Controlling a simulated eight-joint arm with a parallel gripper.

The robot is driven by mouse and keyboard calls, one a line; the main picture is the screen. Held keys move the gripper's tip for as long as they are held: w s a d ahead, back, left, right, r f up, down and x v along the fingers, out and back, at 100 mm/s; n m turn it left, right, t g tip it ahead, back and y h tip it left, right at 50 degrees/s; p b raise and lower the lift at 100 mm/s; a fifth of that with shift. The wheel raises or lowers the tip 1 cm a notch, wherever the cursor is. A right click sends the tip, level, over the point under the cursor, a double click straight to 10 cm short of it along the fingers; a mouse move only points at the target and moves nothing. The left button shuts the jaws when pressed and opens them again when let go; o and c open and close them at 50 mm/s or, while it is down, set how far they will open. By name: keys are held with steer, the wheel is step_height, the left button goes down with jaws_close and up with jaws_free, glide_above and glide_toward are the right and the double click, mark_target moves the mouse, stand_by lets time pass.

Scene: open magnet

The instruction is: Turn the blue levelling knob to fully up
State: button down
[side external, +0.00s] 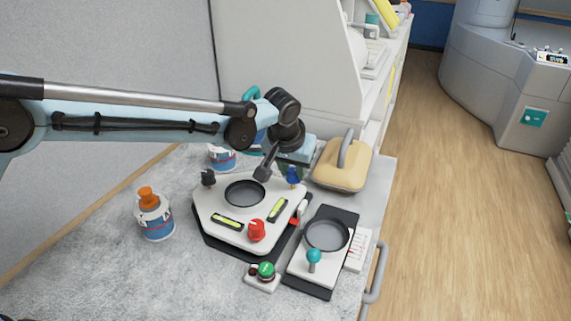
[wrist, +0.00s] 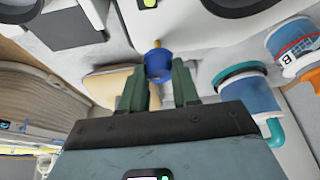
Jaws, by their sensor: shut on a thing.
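The blue levelling knob (side external: 293,178) stands at the back right corner of a white levelling plate (side external: 215,195) with a dark base. In the wrist view the blue knob (wrist: 158,66) sits between the green fingertips of my gripper (wrist: 159,80), with a small yellow pointer sticking out of its far side. My gripper is shut on the knob. In the side view my gripper (side external: 291,165) comes down on the knob from behind and partly hides it. The plate also carries a red knob (side external: 256,230), a black knob (side external: 208,178), two yellow-green level vials (side external: 227,222) and a dark round dish (side external: 245,193).
A tan padded block with a grey handle (side external: 342,165) stands close to the right of my gripper. A scale with a teal knob (side external: 313,257), a green button (side external: 265,270) and an orange-capped jar (side external: 153,215) surround the plate. Another jar (side external: 221,158) stands behind. The front left bench is clear.

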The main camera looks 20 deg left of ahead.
steer(key=shift+n+y, duration=0.4)
steer(key=shift+n, duration=0.6)
steer(key=c, duration=0.8)
jaws_free()
steer(key=shift+r, duration=0.1)
steer(key=v, duration=1.2)
steer(key=shift+w+d, duration=0.1)
